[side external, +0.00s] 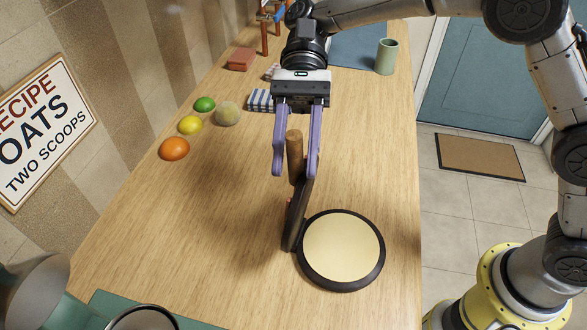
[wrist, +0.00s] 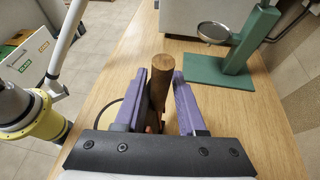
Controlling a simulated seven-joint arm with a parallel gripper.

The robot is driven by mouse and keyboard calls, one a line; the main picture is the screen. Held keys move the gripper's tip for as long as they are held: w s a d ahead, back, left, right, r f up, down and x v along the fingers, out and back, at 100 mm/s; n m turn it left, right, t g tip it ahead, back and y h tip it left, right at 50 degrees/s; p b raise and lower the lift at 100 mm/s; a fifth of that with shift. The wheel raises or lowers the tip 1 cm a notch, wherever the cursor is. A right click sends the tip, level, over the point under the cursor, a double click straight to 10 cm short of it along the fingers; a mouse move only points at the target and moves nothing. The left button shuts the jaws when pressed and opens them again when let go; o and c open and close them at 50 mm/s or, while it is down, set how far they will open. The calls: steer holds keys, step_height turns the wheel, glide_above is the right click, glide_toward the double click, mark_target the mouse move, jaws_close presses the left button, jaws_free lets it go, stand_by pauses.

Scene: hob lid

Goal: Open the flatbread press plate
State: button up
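The flatbread press stands near the front right of the wooden counter. Its round base (side external: 341,250) has a cream cooking face and a dark rim. The dark upper plate (side external: 295,215) is raised, nearly upright and edge-on at the left side of the base. A brown wooden handle (side external: 295,145) sticks up from it, and also shows in the wrist view (wrist: 160,75). My gripper (side external: 295,172) points down with its purple fingers apart, one on each side of the handle. It also shows in the wrist view (wrist: 162,95). Gaps beside the handle show in the side view.
An orange (side external: 174,148), a lemon (side external: 190,125), a lime (side external: 204,104) and a fuzzy round fruit (side external: 228,114) lie at the left. A striped cloth (side external: 261,100) and green cup (side external: 387,57) are farther back. A green stand (wrist: 240,55) is beyond the press in the wrist view.

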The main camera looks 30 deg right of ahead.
steer(key=v, duration=0.4)
steer(key=shift+w+d+r, duration=0.1)
steer(key=shift+w+d, duration=0.1)
